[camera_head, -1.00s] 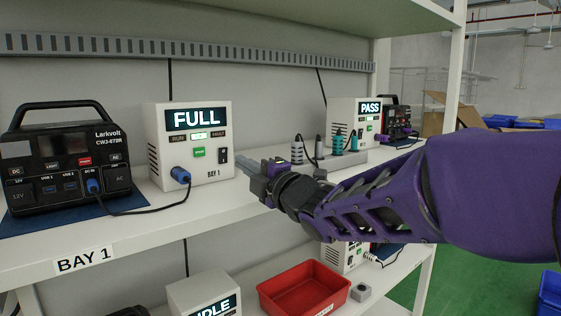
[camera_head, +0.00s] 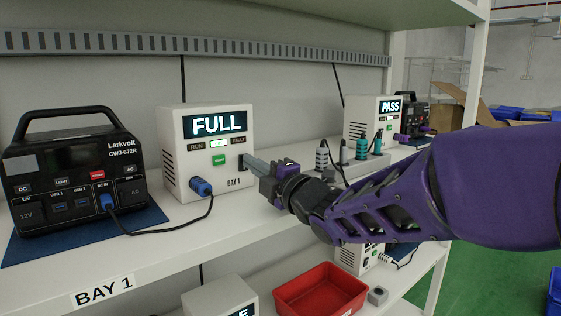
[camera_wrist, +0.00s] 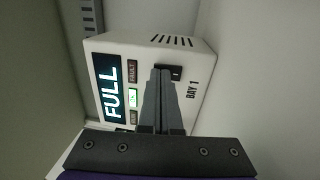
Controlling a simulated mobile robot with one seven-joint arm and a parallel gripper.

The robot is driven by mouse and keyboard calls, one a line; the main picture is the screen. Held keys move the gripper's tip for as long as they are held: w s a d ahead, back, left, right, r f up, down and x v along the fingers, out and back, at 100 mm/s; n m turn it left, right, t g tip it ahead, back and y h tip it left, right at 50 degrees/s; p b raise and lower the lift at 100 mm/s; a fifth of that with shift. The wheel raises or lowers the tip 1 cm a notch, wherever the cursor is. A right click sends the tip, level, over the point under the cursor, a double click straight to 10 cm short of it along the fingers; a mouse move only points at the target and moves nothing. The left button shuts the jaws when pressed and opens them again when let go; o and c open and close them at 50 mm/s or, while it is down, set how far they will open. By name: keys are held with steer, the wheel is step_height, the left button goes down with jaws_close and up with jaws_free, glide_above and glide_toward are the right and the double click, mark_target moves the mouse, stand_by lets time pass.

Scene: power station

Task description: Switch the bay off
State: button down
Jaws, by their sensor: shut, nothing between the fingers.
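The BAY 1 unit (camera_head: 172,130) is a white box on the upper shelf with a lit display reading FULL. A green button (camera_head: 219,160) sits below its indicator row, and a blue plug (camera_head: 201,187) is in its front. My gripper (camera_head: 250,163) is shut and empty, its tips at the right part of the front, covering the black rocker switch there. In the wrist view, the switch (camera_wrist: 176,73) shows partly behind the finger ends. Whether the tips touch it, and which way it is set, I cannot tell.
A black Larkvolt power station (camera_head: 75,160) stands at left on a blue mat, cabled to the plug. A second white unit reading PASS (camera_head: 367,111) stands farther right, with several connectors in a grey holder before it. A red bin (camera_head: 320,291) is on the lower shelf.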

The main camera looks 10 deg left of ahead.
steer(key=shift+w+a+f+b, duration=0.1)
steer(key=shift+b, duration=0.2)
steer(key=shift+a+b, duration=0.15)
steer(key=shift+b, duration=0.4)
steer(key=shift+r+g+p, duration=0.3)
steer(key=shift+r+p, duration=0.2)
steer(key=shift+r, duration=0.1)
steer(key=shift+f, duration=0.1)
